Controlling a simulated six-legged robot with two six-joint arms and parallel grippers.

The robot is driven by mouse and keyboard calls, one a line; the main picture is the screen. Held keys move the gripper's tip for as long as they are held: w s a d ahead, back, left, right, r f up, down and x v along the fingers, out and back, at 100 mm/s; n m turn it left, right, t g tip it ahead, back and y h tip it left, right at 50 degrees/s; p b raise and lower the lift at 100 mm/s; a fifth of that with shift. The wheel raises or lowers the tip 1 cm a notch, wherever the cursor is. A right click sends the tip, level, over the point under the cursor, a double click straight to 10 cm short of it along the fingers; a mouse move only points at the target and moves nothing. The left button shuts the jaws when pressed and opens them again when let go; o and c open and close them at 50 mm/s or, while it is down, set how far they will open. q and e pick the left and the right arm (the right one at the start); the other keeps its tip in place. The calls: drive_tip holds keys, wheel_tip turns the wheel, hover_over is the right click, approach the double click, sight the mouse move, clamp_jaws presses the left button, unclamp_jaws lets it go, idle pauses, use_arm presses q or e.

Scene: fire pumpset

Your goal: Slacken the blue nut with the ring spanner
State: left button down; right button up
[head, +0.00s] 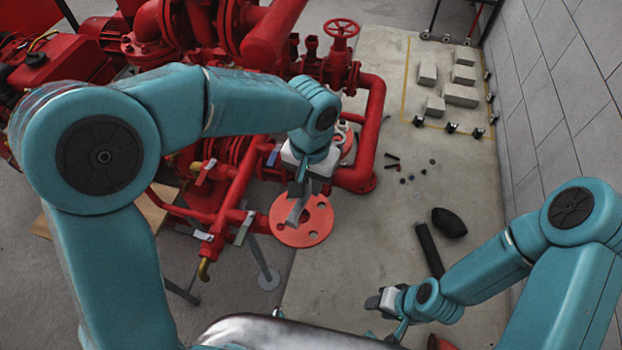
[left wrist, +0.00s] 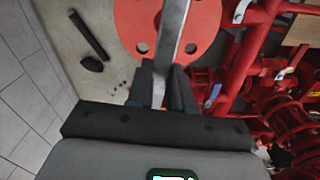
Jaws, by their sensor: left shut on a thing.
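My left gripper (head: 300,190) is shut on a grey metal bar, the spanner (head: 296,213), above a round red flange plate (head: 312,238). In the left wrist view the spanner (left wrist: 172,40) runs from between the fingers (left wrist: 165,88) up across the flange plate (left wrist: 140,20) and out of the top of the picture. Its ring end is not seen. I cannot make out the blue nut in either view. My right gripper (head: 384,300) is low at the front, apart from the pump pipes; its jaw opening is not clear.
Red pump pipes (head: 372,120) and a handwheel (head: 341,30) stand behind the left gripper. Valve levers (head: 205,172) stick out to its left. A black bar (head: 429,248) and a black lump (head: 449,222) lie on the floor. Grey blocks (head: 461,95) lie farther back, beside the wall.

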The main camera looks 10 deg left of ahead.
use_arm(q)
drive_tip(key=shift+a, duration=0.1)
idle(0.5)
drive_tip(key=shift+f, duration=0.1)
drive_tip(key=shift+f+b, duration=0.35)
drive_tip(key=shift+b, duration=0.15)
drive_tip(key=shift+f+b, duration=0.75)
drive_tip(key=shift+f, duration=0.15)
drive_tip(key=shift+d, duration=0.2)
